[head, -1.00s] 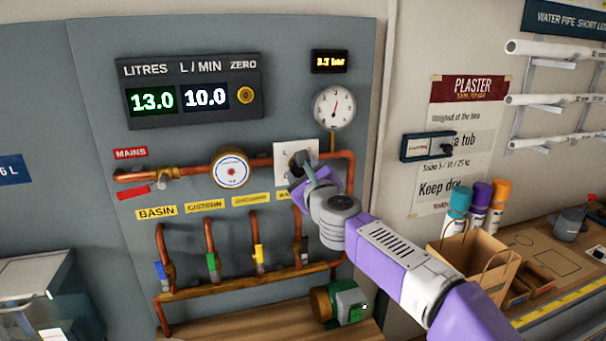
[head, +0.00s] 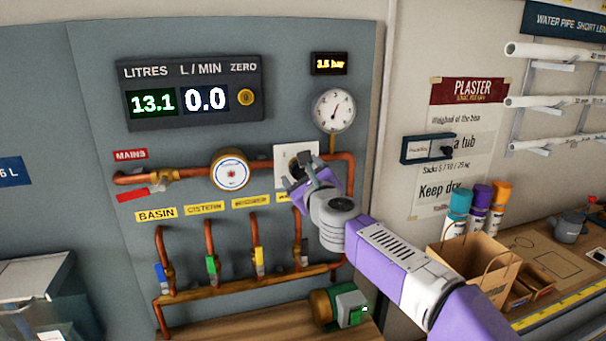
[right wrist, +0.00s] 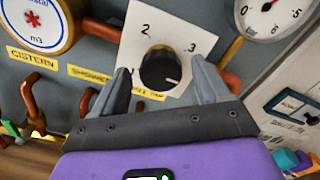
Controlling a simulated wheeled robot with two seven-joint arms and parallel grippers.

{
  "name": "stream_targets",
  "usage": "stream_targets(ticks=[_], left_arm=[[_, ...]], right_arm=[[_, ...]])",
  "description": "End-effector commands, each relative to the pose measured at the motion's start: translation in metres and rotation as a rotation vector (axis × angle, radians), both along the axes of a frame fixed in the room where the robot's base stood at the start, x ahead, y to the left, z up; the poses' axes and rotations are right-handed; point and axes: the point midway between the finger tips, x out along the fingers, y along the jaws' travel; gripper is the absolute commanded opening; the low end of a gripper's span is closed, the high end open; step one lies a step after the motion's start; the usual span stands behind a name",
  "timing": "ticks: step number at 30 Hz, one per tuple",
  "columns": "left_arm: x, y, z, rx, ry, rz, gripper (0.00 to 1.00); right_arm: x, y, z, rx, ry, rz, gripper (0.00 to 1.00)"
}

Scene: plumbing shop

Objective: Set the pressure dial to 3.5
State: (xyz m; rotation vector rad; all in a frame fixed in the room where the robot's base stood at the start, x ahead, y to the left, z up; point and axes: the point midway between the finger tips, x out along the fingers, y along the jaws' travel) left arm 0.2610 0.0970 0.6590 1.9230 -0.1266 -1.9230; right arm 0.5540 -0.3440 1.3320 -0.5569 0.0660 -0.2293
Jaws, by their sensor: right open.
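The pressure dial is a round black knob (right wrist: 158,66) on a white plate (right wrist: 178,33) with printed numbers; a 2 and a 3 are readable. Its white mark points to the lower right, past the 3. In the head view the knob is mostly hidden by my right gripper (head: 302,173). In the right wrist view that gripper (right wrist: 160,66) is open, with one finger on each side of the knob; contact cannot be told. The small display (head: 329,64) appears to read 3.6 bar. The gauge (head: 334,110) stands below it. My left gripper is not in view.
A copper pipe with a round water meter (head: 230,171) runs left of the plate. Several valves hang below. The litres panel (head: 192,92) reads 13.1 and 0.0. A green-ended pump (head: 349,306) sits on the bench. A blue-framed holder (head: 428,148) is on the right wall.

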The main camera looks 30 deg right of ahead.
Motion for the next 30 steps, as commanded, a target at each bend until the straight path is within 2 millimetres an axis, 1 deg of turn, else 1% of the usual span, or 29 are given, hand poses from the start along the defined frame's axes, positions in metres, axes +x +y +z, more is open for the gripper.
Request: stream_targets(ticks=[5,8,15,19,24,30], left_arm=[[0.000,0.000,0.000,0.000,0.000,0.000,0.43],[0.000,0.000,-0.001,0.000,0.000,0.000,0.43],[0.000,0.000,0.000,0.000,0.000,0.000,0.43],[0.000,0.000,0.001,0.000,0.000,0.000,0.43],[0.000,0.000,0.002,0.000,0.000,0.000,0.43],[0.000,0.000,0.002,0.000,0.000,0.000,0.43]], right_arm=[[-0.004,0.001,0.000,0.000,-0.001,0.001,0.75],[-0.015,0.004,0.001,-0.001,-0.002,0.000,0.75],[-0.053,0.012,0.001,-0.001,-0.002,0.000,0.75],[-0.066,0.016,0.001,0.000,-0.001,0.001,0.75],[-0.074,0.018,0.000,0.000,0.000,0.000,0.75],[-0.074,0.018,0.000,0.000,0.000,0.000,0.75]])
